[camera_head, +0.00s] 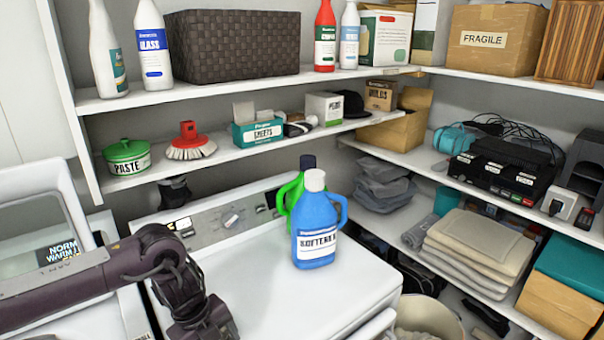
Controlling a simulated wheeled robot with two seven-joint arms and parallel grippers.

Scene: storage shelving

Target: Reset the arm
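My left arm (170,270) comes in from the left, in front of the washer and dryer. Its forearm bends downward at the front left of the white machine top, and its gripper is cut off below the frame's bottom edge. My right arm and gripper do not show. A blue softener bottle (316,240) with a white cap stands upright on the white machine (260,285). A green bottle (290,192) with a dark cap stands just behind it, partly hidden. My arm is apart from both bottles.
Shelves above the machine hold white bottles (152,45), a dark woven basket (232,45), a green paste pot (127,156) and a red brush (190,140). Side shelves at the right hold folded towels (478,245) and a black device (505,165).

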